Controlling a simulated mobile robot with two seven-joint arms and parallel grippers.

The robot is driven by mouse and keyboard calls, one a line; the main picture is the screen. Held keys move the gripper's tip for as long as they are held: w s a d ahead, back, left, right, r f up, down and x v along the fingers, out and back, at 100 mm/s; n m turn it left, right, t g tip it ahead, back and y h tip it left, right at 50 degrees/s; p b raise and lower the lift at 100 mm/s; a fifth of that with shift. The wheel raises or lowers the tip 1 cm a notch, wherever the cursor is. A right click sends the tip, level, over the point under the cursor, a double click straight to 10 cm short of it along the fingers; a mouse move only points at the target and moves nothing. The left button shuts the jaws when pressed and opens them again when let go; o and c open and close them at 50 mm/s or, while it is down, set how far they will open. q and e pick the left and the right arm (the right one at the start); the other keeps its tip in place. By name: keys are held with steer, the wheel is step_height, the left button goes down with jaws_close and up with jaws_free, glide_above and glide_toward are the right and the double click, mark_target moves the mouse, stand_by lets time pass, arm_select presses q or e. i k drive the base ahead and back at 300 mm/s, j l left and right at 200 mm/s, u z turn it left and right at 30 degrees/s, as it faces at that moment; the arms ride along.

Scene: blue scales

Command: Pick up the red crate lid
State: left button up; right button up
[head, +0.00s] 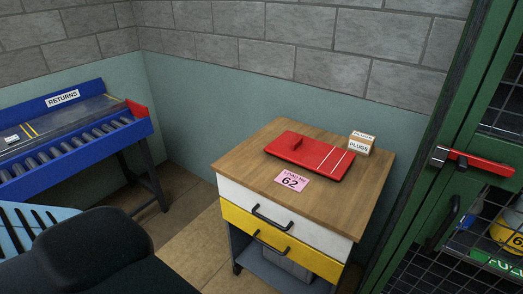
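The red crate lid (325,163) lies flat on the wooden top of a drawer cabinet (245,154). It has a raised red handle (296,142) on its left part and two white stripes on its right part. Neither of my grippers shows in the head view. Nothing is touching the lid from above.
A small box marked PLUGS (360,145) stands just behind the lid's right end. A pink card reading 62 (291,181) lies in front. A blue roller conveyor (134,129) is at left. A green cage door frame (436,130) with a red latch (480,162) stands close at right.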

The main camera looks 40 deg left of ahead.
mark_target(325, 159)
steer(key=u, duration=0.7)
